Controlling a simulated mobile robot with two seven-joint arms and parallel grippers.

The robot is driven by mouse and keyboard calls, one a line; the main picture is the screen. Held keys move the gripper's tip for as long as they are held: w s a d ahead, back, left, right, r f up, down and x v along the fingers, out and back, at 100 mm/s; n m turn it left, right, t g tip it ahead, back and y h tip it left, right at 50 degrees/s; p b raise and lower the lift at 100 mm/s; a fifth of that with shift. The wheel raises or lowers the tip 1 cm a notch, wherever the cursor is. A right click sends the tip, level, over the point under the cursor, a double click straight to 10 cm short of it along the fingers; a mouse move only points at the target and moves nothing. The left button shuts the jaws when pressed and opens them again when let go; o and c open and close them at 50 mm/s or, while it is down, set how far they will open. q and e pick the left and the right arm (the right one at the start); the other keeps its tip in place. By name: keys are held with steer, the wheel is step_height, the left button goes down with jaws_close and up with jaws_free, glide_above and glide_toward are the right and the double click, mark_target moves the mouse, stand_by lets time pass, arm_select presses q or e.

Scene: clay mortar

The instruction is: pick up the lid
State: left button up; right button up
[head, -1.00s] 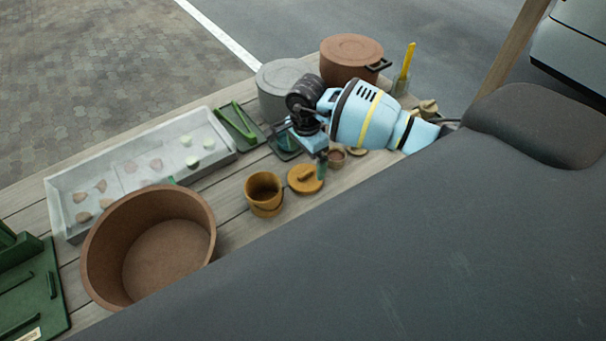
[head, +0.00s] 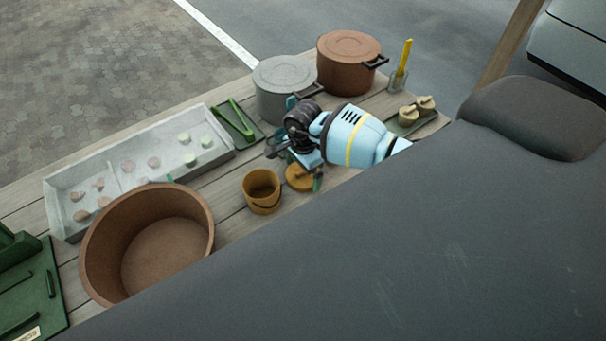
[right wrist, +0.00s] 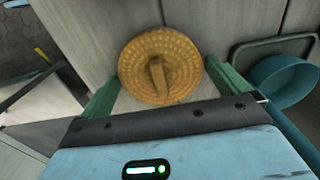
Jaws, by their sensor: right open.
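The lid is a round ochre disc with a raised bar handle, lying flat on the wooden table. In the head view the lid (head: 297,184) is partly hidden by my right gripper (head: 299,167), which is over its far side. In the right wrist view the whole lid (right wrist: 160,48) shows, centred between the two green fingers of my right gripper (right wrist: 162,75). The fingers are spread wide and hold nothing. An ochre pot (head: 262,192) with a wire handle stands just left of the lid. My left gripper is not in view.
A grey lidded pot (head: 278,75) and a brown lidded pot (head: 348,60) stand behind my right arm. A large brown tub (head: 100,245) and a pale tray (head: 60,208) with small pieces are to the left. A teal round thing (right wrist: 283,82) lies right of the lid in the right wrist view.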

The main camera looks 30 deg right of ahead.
steer(key=c, duration=0.7)
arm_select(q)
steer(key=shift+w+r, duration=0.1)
arm_select(e)
step_height(320, 180, up, 10)
steer(key=shift+r, duration=0.1)
